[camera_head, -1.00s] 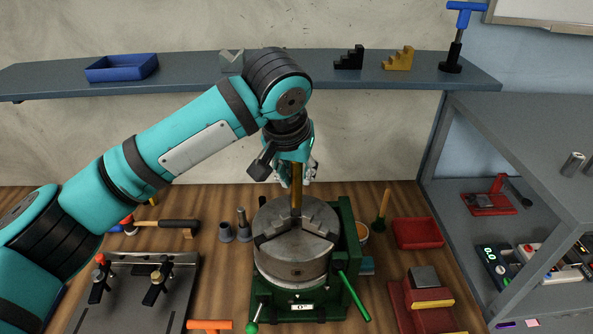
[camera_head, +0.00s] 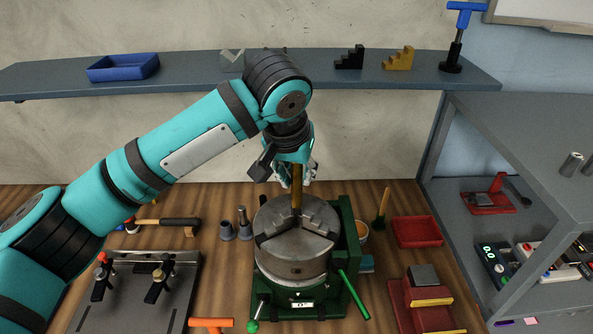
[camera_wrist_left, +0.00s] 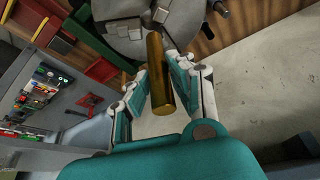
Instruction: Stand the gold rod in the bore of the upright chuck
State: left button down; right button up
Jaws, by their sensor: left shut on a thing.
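The gold rod (camera_head: 297,188) hangs upright below my left gripper (camera_head: 297,172), which is shut on its upper part. The rod's lower end is at the middle of the upright chuck (camera_head: 292,254), a grey three-jaw chuck on a green base. I cannot tell how far the lower end is inside the bore. In the left wrist view the gold rod (camera_wrist_left: 160,78) runs between the two fingers of the left gripper (camera_wrist_left: 158,92) toward the chuck (camera_wrist_left: 125,12). The right gripper is in no view.
A green handle (camera_head: 353,296) sticks out at the chuck's front right. Grey holders (camera_head: 227,232) and a hammer (camera_head: 168,222) lie to the left. A red tray (camera_head: 417,232) is at the right. A shelf (camera_head: 200,84) runs behind the arm.

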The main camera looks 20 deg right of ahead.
aim_at(295, 192)
pick_arm(q)
jog(key=shift+p, duration=0.45)
jog(key=shift+f, duration=0.3)
dwell(0.8)
jog(key=shift+f, duration=0.55)
dwell(0.6)
jog(key=shift+f+b, duration=0.4)
jog(key=shift+f, duration=0.8)
dwell(0.4)
jog(key=shift+f+b, duration=0.35)
jog(key=shift+f, duration=0.7)
dwell(0.4)
